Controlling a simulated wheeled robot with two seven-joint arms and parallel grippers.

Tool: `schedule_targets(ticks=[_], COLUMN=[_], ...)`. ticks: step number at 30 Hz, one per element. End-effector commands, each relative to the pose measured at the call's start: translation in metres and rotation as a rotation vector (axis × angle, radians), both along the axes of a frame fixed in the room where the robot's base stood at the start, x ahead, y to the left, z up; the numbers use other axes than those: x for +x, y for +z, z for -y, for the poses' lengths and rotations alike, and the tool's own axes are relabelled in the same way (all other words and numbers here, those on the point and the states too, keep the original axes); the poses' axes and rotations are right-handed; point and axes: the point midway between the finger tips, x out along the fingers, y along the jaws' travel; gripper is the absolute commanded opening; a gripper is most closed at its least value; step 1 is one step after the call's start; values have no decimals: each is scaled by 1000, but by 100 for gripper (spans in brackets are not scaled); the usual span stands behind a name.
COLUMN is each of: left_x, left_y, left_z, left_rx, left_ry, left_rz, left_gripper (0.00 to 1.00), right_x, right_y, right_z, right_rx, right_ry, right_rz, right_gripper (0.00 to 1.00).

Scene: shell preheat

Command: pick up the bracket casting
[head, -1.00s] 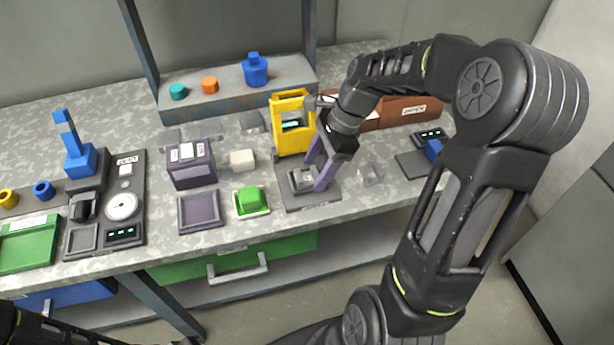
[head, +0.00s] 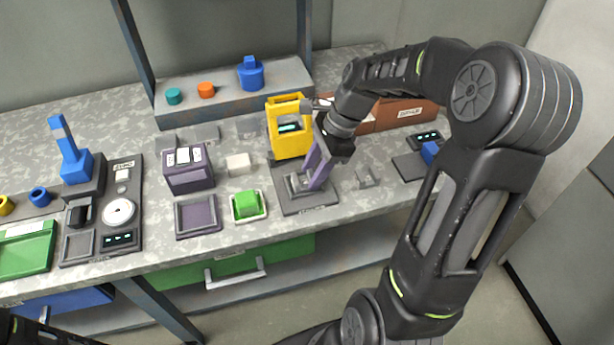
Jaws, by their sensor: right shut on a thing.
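My right gripper (head: 309,178) reaches down from the right over a dark square pad (head: 318,203) in front of the yellow frame. Its purple fingers are shut on a small grey metal piece, which looks like the bracket casting (head: 296,184), at the pad. The fingers partly hide the piece, and I cannot tell whether it is clear of the pad. My left gripper is not in view.
The yellow frame (head: 290,144) stands close behind the pad. A green block (head: 246,205), a purple tray (head: 199,230), a purple box (head: 188,180) and a white block (head: 238,164) are to the left. A brown bin (head: 405,114) stands behind right.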

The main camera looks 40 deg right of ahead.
Motion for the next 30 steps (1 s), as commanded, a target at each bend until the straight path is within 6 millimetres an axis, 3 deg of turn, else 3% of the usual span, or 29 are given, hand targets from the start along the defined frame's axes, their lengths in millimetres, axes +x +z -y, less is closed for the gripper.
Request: schedule_targets(ticks=[7,16,21,30], left_x=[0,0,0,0], left_y=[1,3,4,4], left_z=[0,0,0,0], left_rx=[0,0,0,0], left_ry=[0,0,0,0], left_rz=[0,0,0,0], left_gripper=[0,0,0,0], right_x=[1,1,1,0], right_y=[17,74,96,100], right_z=[0,0,0,0], right_rx=[-1,-2,0,0], right_ry=[1,1,1,0], right_rz=[2,5,3,0], right_gripper=[0,0,0,0])
